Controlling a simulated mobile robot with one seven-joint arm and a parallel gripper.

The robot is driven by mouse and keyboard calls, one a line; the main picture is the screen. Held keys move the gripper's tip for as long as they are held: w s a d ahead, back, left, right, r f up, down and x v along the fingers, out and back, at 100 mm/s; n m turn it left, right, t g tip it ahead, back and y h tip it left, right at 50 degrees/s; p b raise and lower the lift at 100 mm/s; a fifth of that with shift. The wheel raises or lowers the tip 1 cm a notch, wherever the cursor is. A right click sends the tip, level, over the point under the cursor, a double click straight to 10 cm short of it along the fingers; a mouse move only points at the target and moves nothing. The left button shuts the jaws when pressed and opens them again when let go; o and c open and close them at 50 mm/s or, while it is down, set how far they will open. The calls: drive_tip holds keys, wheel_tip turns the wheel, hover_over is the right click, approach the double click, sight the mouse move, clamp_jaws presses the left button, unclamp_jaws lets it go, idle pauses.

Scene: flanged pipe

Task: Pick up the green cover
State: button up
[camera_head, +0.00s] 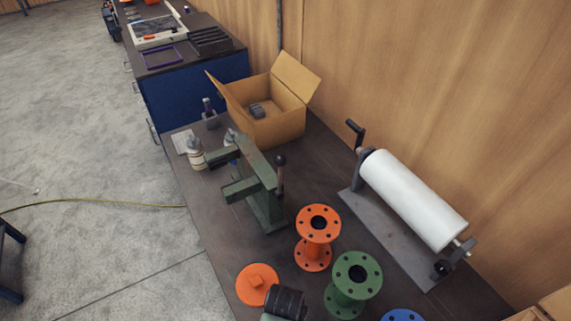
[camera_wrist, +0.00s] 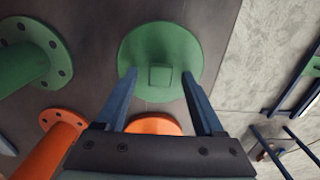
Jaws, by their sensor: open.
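The green cover (camera_wrist: 185,52), a round flat disc with a square knob at its middle, lies on the dark table top in the wrist view. My gripper (camera_wrist: 159,76) is open. Its two blue fingers lie to either side of the knob in the picture, with nothing held between them. I cannot tell how high the fingertips are above the cover. In the head view a dark part of my arm shows at the bottom edge, and I cannot make out the green cover clearly there.
An orange cover (camera_head: 249,285) lies left of my arm. An orange flanged pipe (camera_head: 314,243) and a green flanged pipe (camera_head: 345,297) stand upright nearby. A green press (camera_head: 258,182), an open cardboard box (camera_head: 278,129) and a white roll (camera_head: 412,200) stand further off.

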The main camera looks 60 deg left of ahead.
clamp_jaws()
drive_tip(key=shift+r, duration=0.15)
wheel_tip(320, 180, up, 10)
drive_tip(key=shift+b, duration=0.4)
idle(0.4)
